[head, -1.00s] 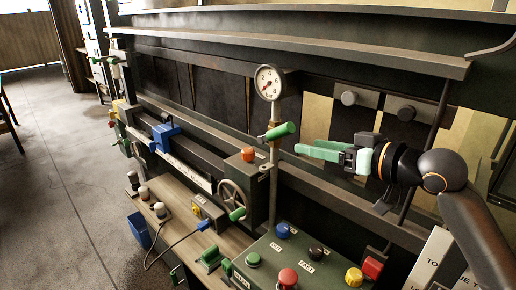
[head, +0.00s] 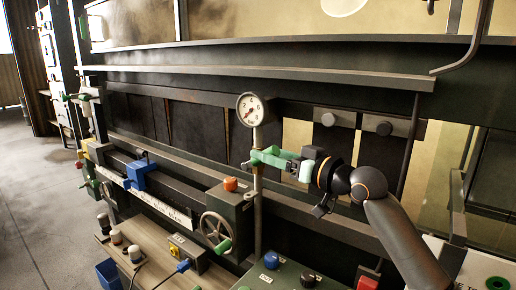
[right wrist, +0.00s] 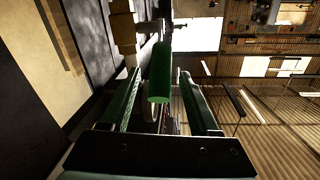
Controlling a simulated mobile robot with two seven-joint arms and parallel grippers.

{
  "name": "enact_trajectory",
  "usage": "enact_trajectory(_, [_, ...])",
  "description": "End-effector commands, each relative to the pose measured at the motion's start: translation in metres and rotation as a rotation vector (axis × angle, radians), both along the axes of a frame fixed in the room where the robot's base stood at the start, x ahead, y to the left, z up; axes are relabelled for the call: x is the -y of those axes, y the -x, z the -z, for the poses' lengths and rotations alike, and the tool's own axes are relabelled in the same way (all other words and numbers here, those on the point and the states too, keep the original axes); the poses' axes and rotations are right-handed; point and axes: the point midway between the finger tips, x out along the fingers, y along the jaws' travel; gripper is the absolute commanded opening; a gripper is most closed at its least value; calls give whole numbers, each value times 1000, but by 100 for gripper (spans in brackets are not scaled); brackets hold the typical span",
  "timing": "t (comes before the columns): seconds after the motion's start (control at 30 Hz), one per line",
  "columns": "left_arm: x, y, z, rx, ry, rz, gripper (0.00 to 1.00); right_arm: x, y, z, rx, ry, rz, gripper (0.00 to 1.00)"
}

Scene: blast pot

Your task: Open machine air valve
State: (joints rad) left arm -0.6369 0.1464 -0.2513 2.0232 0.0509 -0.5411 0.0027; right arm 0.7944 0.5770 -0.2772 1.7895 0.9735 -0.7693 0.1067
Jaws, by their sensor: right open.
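The air valve's green lever handle (head: 247,164) sits on the vertical pipe below the round pressure gauge (head: 254,108) in the head view. My right gripper (head: 262,156), with green fingers, is at the pipe and partly hides the valve. In the right wrist view the green handle (right wrist: 160,72) lies between the two open fingers (right wrist: 159,80), with a gap on each side. The fingers do not appear to be closed on it. The brass-coloured valve fitting (right wrist: 123,28) shows beyond the fingers. My left gripper is not in view.
A control panel (head: 285,277) with coloured buttons is at the bottom. A long dark rail (head: 300,77) runs above the gauge.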

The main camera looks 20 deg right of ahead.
Motion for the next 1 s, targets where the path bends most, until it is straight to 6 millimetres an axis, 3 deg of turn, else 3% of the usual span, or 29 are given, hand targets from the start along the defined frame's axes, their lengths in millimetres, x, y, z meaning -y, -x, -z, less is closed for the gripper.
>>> enact_trajectory(0.27, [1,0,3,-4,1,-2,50,-17,-29,1,-1,-1,0,62])
enact_trajectory(0.63, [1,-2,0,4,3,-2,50,-20,-33,1,0,1,0,62])
enact_trajectory(1.0, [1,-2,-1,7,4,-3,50,-20,-33,1,-1,1,0,21])
